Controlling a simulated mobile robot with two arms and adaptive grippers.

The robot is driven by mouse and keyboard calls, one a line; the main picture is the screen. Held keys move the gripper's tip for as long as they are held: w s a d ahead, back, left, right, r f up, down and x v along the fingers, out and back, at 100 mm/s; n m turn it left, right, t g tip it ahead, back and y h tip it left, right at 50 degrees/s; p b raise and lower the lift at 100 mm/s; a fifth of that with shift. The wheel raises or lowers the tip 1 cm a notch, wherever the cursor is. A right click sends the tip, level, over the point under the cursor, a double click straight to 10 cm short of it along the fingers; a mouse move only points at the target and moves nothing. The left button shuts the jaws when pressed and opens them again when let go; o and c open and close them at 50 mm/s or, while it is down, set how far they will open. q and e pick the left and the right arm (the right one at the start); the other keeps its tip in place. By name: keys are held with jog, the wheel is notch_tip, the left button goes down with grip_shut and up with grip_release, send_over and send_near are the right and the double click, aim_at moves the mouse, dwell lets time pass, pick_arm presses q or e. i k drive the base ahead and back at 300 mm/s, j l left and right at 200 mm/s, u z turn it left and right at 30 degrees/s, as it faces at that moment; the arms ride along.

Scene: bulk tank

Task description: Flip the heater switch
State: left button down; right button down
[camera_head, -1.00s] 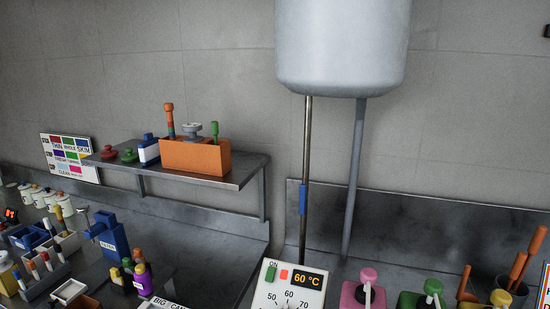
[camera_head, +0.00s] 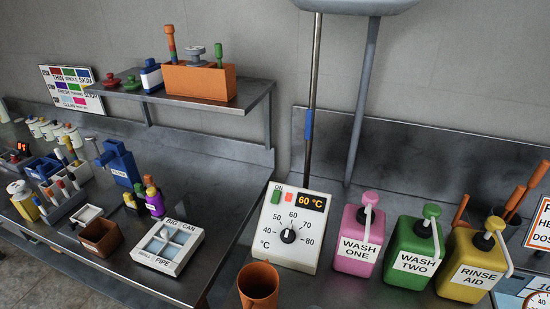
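The heater box (camera_head: 291,262) is a white unit with a sloped face, standing at the lower middle of the head view. Its top left carries a green switch (camera_head: 276,196) under the word ON, with a red square (camera_head: 288,198) beside it. A display (camera_head: 312,202) at the top right reads 60 °C. A black dial (camera_head: 288,236) sits in the middle of a scale marked 40 to 80, seemingly pointing near 60. Neither of my grippers is in view.
Pink (camera_head: 358,240), green (camera_head: 412,254) and yellow (camera_head: 470,266) pump bottles stand right of the heater. A brown cup (camera_head: 258,286) stands in front. A shelf (camera_head: 250,100) with an orange box is at upper left; a white divided tray (camera_head: 167,247) lies on the left counter.

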aim_at(276, 197)
jog(key=k+j, duration=0.2)
jog(key=j, duration=0.2)
jog(key=k+j, duration=0.2)
jog(key=j, duration=0.2)
jog(key=k+j, duration=0.2)
jog(key=j, duration=0.15)
jog(key=z, duration=0.05)
